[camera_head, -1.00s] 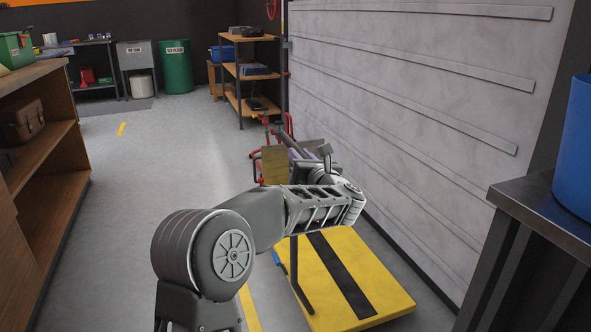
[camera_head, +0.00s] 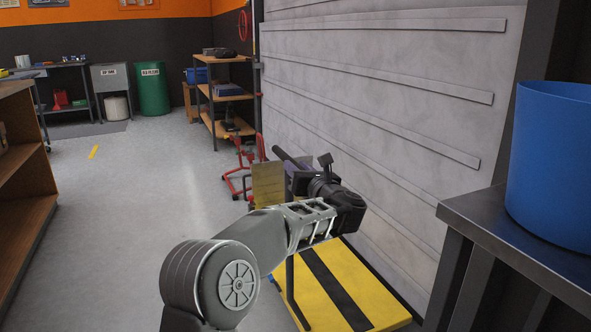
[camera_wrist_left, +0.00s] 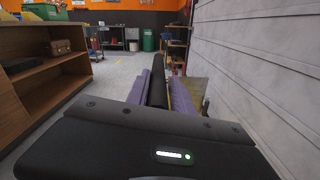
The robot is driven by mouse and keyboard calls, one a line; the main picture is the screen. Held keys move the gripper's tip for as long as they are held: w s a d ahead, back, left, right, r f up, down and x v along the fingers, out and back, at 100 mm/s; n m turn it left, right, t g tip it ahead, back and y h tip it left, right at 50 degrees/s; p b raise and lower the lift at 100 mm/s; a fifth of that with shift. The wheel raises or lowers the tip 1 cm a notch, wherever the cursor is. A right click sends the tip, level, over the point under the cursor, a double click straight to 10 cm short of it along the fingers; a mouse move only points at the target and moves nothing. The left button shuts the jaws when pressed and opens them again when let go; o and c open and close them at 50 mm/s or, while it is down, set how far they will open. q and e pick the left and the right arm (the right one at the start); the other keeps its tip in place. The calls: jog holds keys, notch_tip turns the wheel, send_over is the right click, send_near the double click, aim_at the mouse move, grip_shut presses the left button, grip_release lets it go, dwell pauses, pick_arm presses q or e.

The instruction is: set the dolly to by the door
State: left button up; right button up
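The dolly (camera_head: 375,300) is a flat yellow platform with a black stripe, low on the floor at the lower middle of the head view. A dark upright post rises from its near left side, partly hidden by my arm. My left gripper (camera_head: 292,166) is above the platform. In the left wrist view a black handle bar (camera_wrist_left: 158,88) lies between its purple fingers, which look shut on it. The large grey panelled door (camera_head: 400,90) stands along the right, close beside the dolly. My right gripper is in neither view.
A red-framed stand (camera_head: 240,165) and a shelf rack (camera_head: 222,95) stand ahead along the door side. A metal bench (camera_head: 500,235) with a blue bin (camera_head: 552,165) is close at right. Wooden shelving (camera_head: 30,190) is at left. The floor between is clear.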

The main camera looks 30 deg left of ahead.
pick_arm(q)
jog(key=shift+o, duration=1.4)
jog(key=shift+w+d, duration=0.15)
jog(key=shift+d, duration=0.05)
jog(key=shift+o, duration=0.3)
jog(key=shift+a, duration=0.1)
jog(key=v, duration=0.8)
jog(key=shift+p, duration=0.45)
